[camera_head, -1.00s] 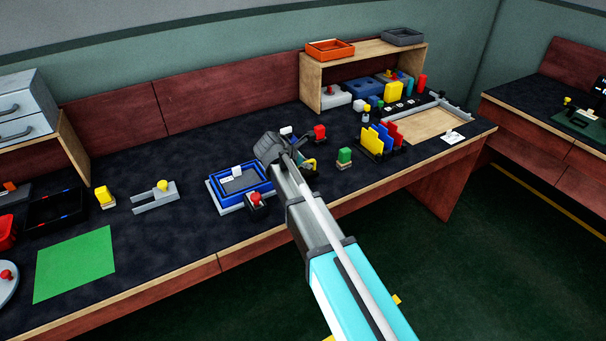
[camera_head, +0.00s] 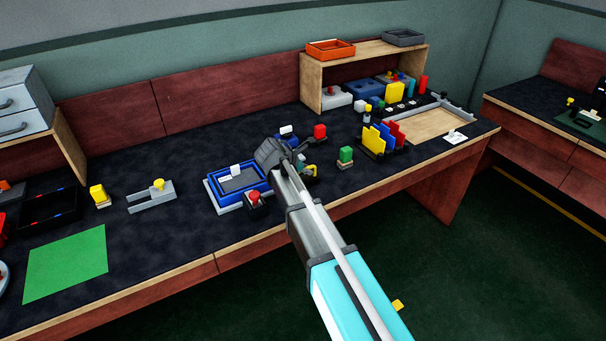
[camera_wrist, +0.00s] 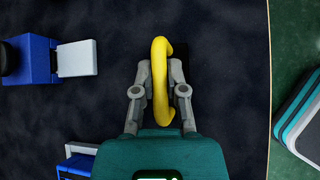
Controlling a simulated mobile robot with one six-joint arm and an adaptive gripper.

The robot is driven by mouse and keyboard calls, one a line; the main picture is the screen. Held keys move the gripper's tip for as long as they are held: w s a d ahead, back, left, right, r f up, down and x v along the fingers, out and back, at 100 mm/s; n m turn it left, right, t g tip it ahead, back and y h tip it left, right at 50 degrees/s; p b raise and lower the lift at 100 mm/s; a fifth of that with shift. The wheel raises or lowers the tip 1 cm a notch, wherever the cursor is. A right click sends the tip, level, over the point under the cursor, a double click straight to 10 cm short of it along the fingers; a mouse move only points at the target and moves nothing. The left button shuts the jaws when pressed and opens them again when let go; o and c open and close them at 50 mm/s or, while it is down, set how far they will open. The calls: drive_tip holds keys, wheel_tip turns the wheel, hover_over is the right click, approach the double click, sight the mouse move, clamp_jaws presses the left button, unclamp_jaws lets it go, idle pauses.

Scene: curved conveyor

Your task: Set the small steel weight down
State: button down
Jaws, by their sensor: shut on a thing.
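My gripper (camera_wrist: 161,92) is shut on a yellow curved, hook-like piece (camera_wrist: 160,60) in the wrist view, one finger on each side of it. The piece is over the dark table top; I cannot tell whether it touches the table. In the head view, a bit of yellow (camera_head: 311,167) shows just right of my gripper, which is mostly hidden behind my own arm. I cannot make out a steel weight body in either view.
A blue block (camera_wrist: 28,60) with a white plate lies left of the gripper in the wrist view. The table's front edge (camera_wrist: 268,125) is to the right in the wrist view.

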drive_tip(key=shift+f, duration=0.2)
idle(0.3)
drive_tip(key=c, duration=0.7)
unclamp_jaws()
drive_tip(key=shift+r, duration=0.1)
drive_tip(key=shift+s+a+r+p, duration=0.25)
drive_tip(key=shift+s+r+p, duration=0.05)
drive_tip(key=shift+r+p, duration=0.25)
drive_tip(key=p+v, duration=0.7)
drive_tip(key=v, duration=0.4)
drive_tip(key=shift+d+f, duration=0.1)
drive_tip(key=shift+d, duration=0.1)
